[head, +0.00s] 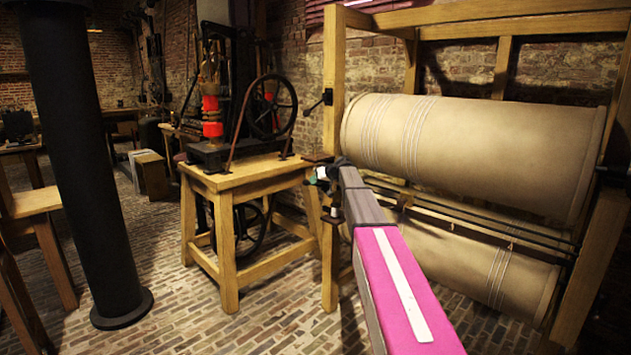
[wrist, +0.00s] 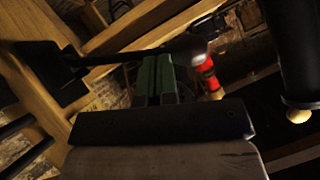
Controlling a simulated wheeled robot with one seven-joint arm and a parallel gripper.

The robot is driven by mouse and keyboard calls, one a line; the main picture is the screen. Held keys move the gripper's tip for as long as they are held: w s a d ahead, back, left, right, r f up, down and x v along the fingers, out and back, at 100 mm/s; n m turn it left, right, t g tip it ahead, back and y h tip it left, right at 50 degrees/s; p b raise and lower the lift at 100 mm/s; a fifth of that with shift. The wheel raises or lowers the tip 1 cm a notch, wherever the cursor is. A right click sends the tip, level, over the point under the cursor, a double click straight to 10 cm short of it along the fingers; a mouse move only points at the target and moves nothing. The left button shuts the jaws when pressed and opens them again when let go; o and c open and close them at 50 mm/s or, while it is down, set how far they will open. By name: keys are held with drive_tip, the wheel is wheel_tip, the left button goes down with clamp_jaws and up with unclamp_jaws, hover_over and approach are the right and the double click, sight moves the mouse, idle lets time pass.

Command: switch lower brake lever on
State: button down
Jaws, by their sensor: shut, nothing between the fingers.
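The lower brake lever shows in the wrist view as a black rod (wrist: 125,59) running from a dark mounting plate (wrist: 62,82) on the wooden post to a rounded dark knob (wrist: 194,51). My gripper (wrist: 157,62) is shut and empty. Its green fingertips are close to the rod, just short of the knob; I cannot tell whether they touch it. In the head view my gripper (head: 322,175) is at the left post of the roller frame, and my arm and wrist hide most of the lower lever there. The upper lever (head: 318,102) is higher on the same post.
The wooden frame (head: 331,255) holds two large cloth-covered rollers, the upper roller (head: 480,145) and the lower roller (head: 470,265). A wooden table (head: 250,180) with a flywheel machine (head: 270,108) stands left of the post. A black column (head: 85,170) stands farther left, with open brick floor between.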

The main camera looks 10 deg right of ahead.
wheel_tip(320, 180, down, 9)
drive_tip(key=a+n+t+h, duration=0.1)
drive_tip(key=n+t+h, duration=0.2)
drive_tip(key=n+h, duration=0.1)
drive_tip(key=shift+s+a+f+n+h, duration=0.15)
drive_tip(key=shift+s+n+h, duration=0.25)
drive_tip(key=shift+s, duration=0.05)
idle(0.6)
